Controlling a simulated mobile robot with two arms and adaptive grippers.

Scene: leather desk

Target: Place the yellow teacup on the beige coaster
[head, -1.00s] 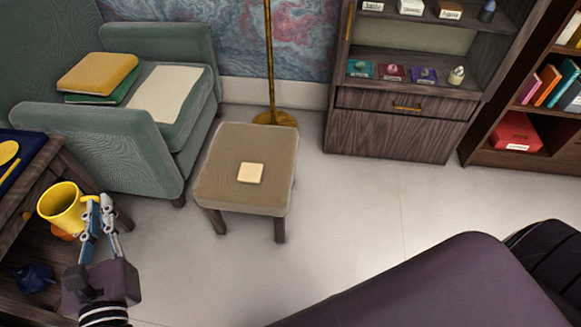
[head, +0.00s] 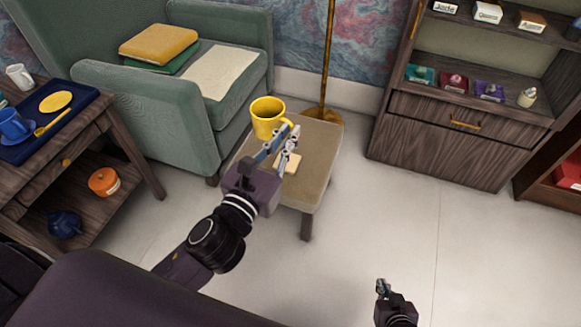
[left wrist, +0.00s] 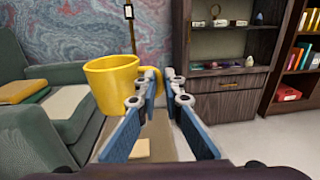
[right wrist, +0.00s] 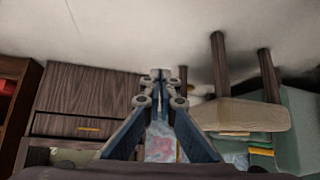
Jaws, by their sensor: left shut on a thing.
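The yellow teacup (head: 268,118) is upright and held in the air by my left gripper (head: 288,140), which is shut on its handle. The cup also shows in the left wrist view (left wrist: 112,84), with the handle at the fingertips (left wrist: 160,84). In the head view it appears over the far left part of the padded stool (head: 318,165). The beige coaster (head: 287,162) lies flat on the stool top, partly hidden by my left fingers; it also shows low in the left wrist view (left wrist: 140,148). My right gripper (head: 381,287) is empty over the floor, its fingertips close together in the right wrist view (right wrist: 160,75).
A wooden side table (head: 85,135) with a blue tray is at the left. The floor right of the stool is clear.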

